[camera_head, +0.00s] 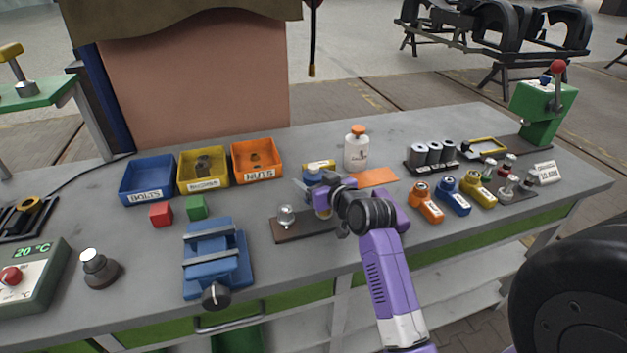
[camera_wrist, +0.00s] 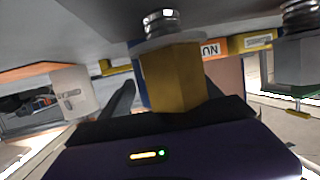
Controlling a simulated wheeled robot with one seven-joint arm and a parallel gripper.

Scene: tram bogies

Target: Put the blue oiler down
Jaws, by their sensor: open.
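My gripper (camera_head: 328,202) is open over the dark board in the middle of the bench. In the wrist view its dark fingers (camera_wrist: 172,105) are on either side of a yellow block with a silver round end. A blue labelled body with a metal top (camera_head: 453,196) stands on the bench to the right, between an orange one (camera_head: 425,202) and a yellow one (camera_head: 477,189). It is well apart from my gripper.
A silver-topped piece (camera_head: 286,216) stands on the board's left end. Behind are a white bottle (camera_head: 356,152), an orange mat (camera_head: 377,177) and the nuts bin (camera_head: 257,161). A blue vise-like fixture (camera_head: 215,262) is at left. The front bench strip around (camera_head: 300,270) is clear.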

